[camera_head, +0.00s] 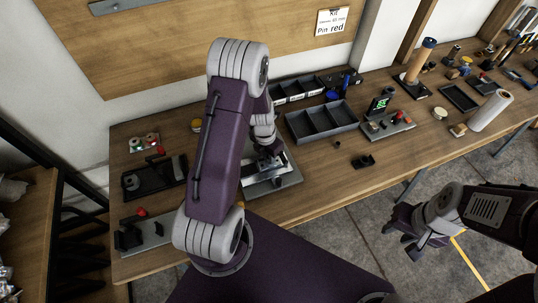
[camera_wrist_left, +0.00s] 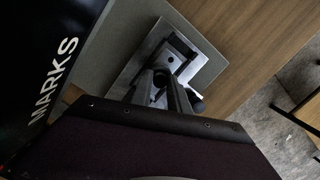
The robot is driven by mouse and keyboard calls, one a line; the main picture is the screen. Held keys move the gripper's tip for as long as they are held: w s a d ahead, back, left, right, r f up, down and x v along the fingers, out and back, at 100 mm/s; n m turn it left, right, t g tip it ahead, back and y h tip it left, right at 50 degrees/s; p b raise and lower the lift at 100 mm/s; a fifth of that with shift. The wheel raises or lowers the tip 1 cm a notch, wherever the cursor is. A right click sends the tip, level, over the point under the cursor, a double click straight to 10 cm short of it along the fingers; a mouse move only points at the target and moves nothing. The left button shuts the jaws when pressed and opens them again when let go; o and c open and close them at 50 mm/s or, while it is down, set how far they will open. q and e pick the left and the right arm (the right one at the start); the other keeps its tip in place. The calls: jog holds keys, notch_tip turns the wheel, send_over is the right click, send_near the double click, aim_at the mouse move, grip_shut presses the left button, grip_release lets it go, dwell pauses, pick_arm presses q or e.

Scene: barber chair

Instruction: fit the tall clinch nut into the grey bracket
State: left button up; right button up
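My left gripper (camera_head: 268,164) is low over a grey metal plate (camera_head: 284,184) on the bench, and my own arm hides much of that place. In the left wrist view the dark fingers of the left gripper (camera_wrist_left: 168,90) are over a grey fixture (camera_wrist_left: 172,52) on the plate. This fixture may be the grey bracket. The picture is too dark to tell whether the fingers hold anything. I cannot make out the tall clinch nut for certain. My right gripper (camera_head: 402,241) is open and empty, in front of the bench and above the floor.
A dark divided tray (camera_head: 322,122) stands behind the plate. A small brown piece (camera_head: 337,144) and a black block (camera_head: 363,161) lie to its right. A black fixture (camera_head: 153,180) is at the left. The bench front at right centre is clear.

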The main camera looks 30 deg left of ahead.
pick_arm(q)
jog(key=shift+o, duration=1.1)
jog(key=shift+w, duration=0.1)
notch_tip(320, 180, up, 12)
jog(key=s+p, duration=0.1)
jog(key=s, duration=0.1)
jog(key=s+d+r+m, duration=0.1)
jog(key=s+d+m, duration=0.3)
jog(key=m, duration=1.2)
jog(key=s+d+r+m, duration=0.1)
jog(key=s+d+m, duration=0.2)
jog(key=m, duration=1.3)
jog(key=s, duration=0.3)
jog(key=shift+s+d+r+m, duration=0.2)
jog(key=shift+s+d+m, duration=0.1)
jog(key=shift+d+m, duration=0.1)
